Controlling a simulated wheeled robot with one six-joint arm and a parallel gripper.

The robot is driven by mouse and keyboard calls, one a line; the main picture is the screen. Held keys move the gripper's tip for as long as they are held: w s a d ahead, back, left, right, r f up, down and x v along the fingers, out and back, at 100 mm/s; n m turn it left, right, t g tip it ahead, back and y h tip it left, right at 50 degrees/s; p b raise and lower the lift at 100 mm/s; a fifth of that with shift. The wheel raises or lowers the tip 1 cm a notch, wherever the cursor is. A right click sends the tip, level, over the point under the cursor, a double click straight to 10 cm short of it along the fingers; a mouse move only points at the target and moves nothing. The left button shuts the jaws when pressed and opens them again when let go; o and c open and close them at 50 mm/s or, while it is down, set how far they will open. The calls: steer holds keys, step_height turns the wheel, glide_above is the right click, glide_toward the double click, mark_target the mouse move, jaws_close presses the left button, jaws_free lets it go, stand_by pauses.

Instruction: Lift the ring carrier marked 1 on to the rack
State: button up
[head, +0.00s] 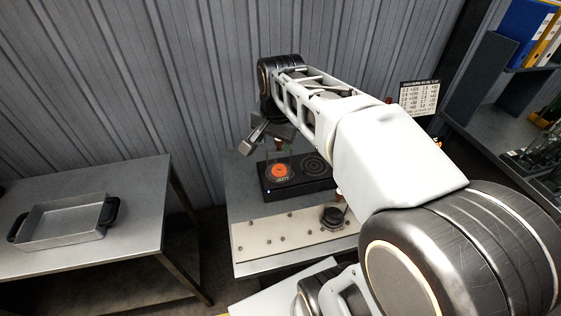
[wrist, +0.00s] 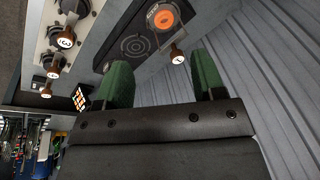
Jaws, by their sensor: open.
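In the wrist view, a brown knob with a white face marked 1 (wrist: 178,58) stands near the black hotplate (wrist: 150,45). I take it as the handle of ring carrier 1. In the head view, a thin clear frame (head: 278,160) stands over the glowing orange plate (head: 280,172); its joins are too small to tell. My gripper (wrist: 160,62) is open and empty, its two green fingers apart. The marked knob shows beyond the gap between them, nearer the right finger. In the head view my gripper (head: 255,143) is above and left of the hotplate. I cannot tell which part is the rack.
A cream board (head: 270,238) with several small studs lies in front of the hotplate, with a dark round piece (head: 334,216) on it. A knob marked 3 (wrist: 66,41) shows in the wrist view. A metal tray (head: 62,222) sits on the left table. A corrugated wall stands behind.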

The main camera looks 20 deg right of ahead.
steer(key=w+d+m+g, duration=0.1)
steer(key=w+d+m, duration=0.2)
steer(key=w+m, duration=0.3)
steer(key=m+g+b, duration=0.1)
steer(key=m+g, duration=0.1)
steer(key=m, duration=0.5)
glide_above(280, 144)
steer(key=w, duration=0.1)
steer(key=f, duration=0.1)
steer(key=shift+m, duration=0.4)
steer(key=f, duration=0.7)
steer(key=shift+w+d+f, duration=0.3)
steer(key=shift+d, duration=0.1)
steer(key=shift+s+a+f+p, duration=0.1)
steer(key=shift+f+p, duration=0.4)
steer(key=shift+f, duration=1.15)
steer(key=shift+a+f+p, duration=0.1)
steer(key=shift+f+p, duration=0.4)
steer(key=shift+f, duration=1.1)
steer(key=shift+c, duration=0.2)
jaws_close()
steer(key=shift+r, duration=0.1)
